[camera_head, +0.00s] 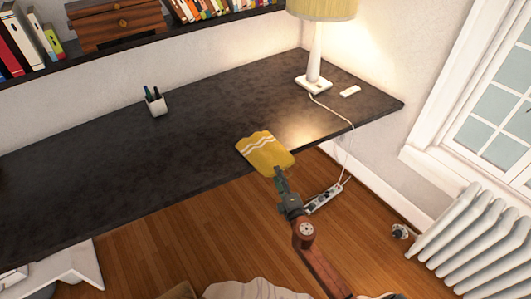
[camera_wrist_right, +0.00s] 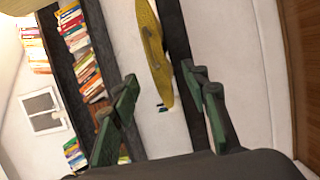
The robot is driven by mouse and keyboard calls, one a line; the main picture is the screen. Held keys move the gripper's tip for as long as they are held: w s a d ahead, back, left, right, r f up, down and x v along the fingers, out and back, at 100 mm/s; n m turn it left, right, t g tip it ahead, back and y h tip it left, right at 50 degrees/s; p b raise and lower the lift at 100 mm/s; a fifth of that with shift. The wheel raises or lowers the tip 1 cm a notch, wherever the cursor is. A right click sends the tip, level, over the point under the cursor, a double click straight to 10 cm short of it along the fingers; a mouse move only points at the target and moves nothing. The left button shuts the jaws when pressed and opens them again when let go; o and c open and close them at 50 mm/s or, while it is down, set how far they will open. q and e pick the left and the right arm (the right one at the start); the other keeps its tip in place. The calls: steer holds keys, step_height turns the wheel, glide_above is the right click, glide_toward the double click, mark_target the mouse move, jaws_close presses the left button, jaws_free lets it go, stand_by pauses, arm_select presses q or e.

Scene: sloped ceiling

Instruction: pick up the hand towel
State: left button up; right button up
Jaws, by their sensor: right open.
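The hand towel (camera_head: 262,148) is yellow with white wavy stripes. It lies on the dark desk (camera_head: 200,150) at its front edge, right of the middle in the head view. In the right wrist view the towel (camera_wrist_right: 152,45) shows nearly edge-on, ahead of the fingers. My right gripper (camera_head: 279,174) is at the towel's near end, in front of the desk edge. In the right wrist view its green fingers (camera_wrist_right: 160,90) are apart, with nothing held between them. The head view does not show whether the fingertips touch the towel. My left gripper is not in view.
A lamp (camera_head: 315,65) stands at the desk's back right, its cord running down to a power strip (camera_head: 323,198). A pen cup (camera_head: 155,101) is at the back. A bookshelf (camera_head: 80,60) hangs above. A radiator (camera_head: 480,240) stands right. The desk around the towel is clear.

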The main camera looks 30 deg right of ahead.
mark_target(272, 163)
steer(key=x, duration=0.8)
steer(key=shift+d+f+b, duration=0.1)
steer(key=shift+b, duration=0.3)
steer(key=shift+c, duration=0.7)
jaws_close()
